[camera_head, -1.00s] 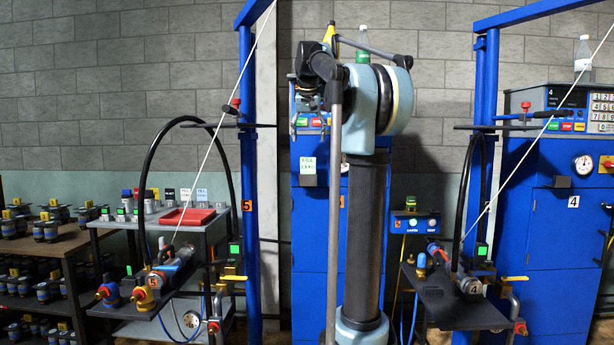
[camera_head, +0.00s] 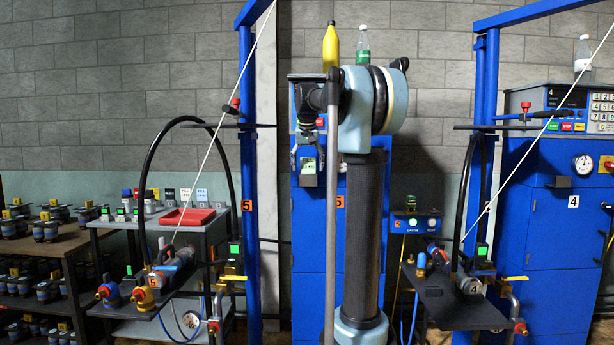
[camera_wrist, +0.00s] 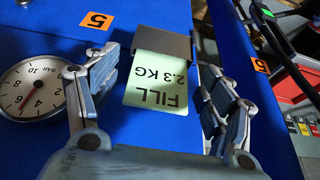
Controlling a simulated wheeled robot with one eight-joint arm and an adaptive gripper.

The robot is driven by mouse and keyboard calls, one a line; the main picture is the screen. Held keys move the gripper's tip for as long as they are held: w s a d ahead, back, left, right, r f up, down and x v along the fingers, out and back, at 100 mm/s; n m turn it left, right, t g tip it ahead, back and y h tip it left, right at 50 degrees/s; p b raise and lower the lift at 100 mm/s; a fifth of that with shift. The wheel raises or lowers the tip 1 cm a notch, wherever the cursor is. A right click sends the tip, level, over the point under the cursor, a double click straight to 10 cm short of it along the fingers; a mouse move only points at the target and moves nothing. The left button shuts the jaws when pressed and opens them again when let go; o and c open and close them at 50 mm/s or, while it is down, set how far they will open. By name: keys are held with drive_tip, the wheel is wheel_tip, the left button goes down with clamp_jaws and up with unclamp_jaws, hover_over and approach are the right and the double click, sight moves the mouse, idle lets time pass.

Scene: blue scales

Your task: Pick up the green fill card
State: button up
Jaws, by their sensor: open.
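The green fill card (camera_wrist: 155,90) is pale green with black print "FILL 2.3 KG", upside down in the wrist view. It sits in a dark holder (camera_wrist: 162,42) on the front of the blue cabinet (camera_wrist: 140,140). My gripper (camera_wrist: 158,70) is open, with one finger on each side of the card and visible gaps to both card edges. In the head view, my gripper (camera_head: 308,152) is in front of the cabinet at the card's height. The card (camera_head: 308,169) partly shows there between the fingers.
A round gauge (camera_wrist: 32,88) is left of the fingers in the wrist view. A yellow bottle (camera_head: 331,47) and a green bottle (camera_head: 363,46) stand on the cabinet top. A grey bench with a red tray (camera_head: 188,217) and other small cards (camera_head: 185,194) stands to the left.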

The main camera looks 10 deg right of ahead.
drive_tip(key=shift+w+f, duration=0.15)
drive_tip(key=shift+f, duration=0.25)
drive_tip(key=c, duration=1)
drive_tip(key=shift+r, duration=0.15)
